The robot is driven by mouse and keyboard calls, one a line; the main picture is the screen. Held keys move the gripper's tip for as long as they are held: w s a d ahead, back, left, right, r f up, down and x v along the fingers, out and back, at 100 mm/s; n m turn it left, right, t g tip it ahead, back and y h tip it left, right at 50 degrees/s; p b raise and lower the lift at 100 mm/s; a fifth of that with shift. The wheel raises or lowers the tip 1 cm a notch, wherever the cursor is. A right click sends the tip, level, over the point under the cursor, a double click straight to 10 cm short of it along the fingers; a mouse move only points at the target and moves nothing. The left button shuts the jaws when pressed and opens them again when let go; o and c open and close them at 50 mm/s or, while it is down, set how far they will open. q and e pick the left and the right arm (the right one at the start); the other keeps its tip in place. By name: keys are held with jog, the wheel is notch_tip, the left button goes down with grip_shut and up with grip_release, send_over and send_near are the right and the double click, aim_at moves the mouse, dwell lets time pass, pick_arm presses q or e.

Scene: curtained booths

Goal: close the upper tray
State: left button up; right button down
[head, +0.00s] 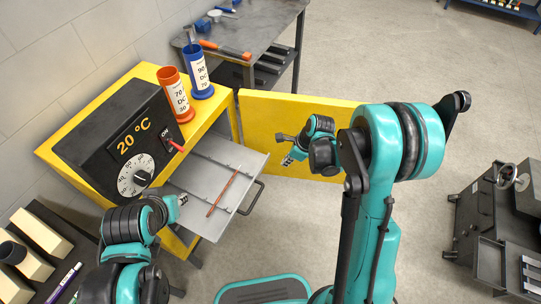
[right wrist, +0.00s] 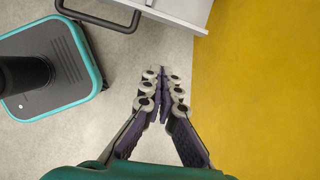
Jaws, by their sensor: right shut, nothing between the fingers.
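The upper tray (head: 205,172) is grey, slides out of the yellow cabinet (head: 150,72), and stands pulled out with a dark bar handle (head: 252,199) at its front. A thin red rod (head: 224,192) lies in it. My right gripper (head: 287,159) is shut and empty, between the tray's front right corner and the open yellow door. In the right wrist view its fingers (right wrist: 162,76) are together, with the tray (right wrist: 180,10) and handle (right wrist: 103,16) at the top, apart from them. My left gripper (head: 183,199) is at the tray's left side; its finger opening is unclear.
The yellow door (head: 295,108) stands open behind my right gripper; it fills the right of the wrist view (right wrist: 265,90). A black control box (head: 110,145), an orange cup (head: 173,92) and a blue cup (head: 199,78) are on the cabinet. The floor right of the tray is clear.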

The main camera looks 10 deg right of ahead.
aim_at(227, 155)
jog(key=w+a+f+m+b, duration=0.1)
jog(key=w+a+f+b, duration=0.4)
jog(key=f, duration=0.5)
jog(key=shift+w+a+f, duration=0.25)
jog(key=shift+a, duration=0.3)
jog(key=w+a, duration=0.3)
jog(key=a, duration=0.2)
jog(key=w+a, duration=0.7)
jog(key=a, duration=0.2)
jog(key=shift+w+a, duration=0.3)
jog(key=shift+a, duration=0.05)
jog(key=shift+d, duration=0.1)
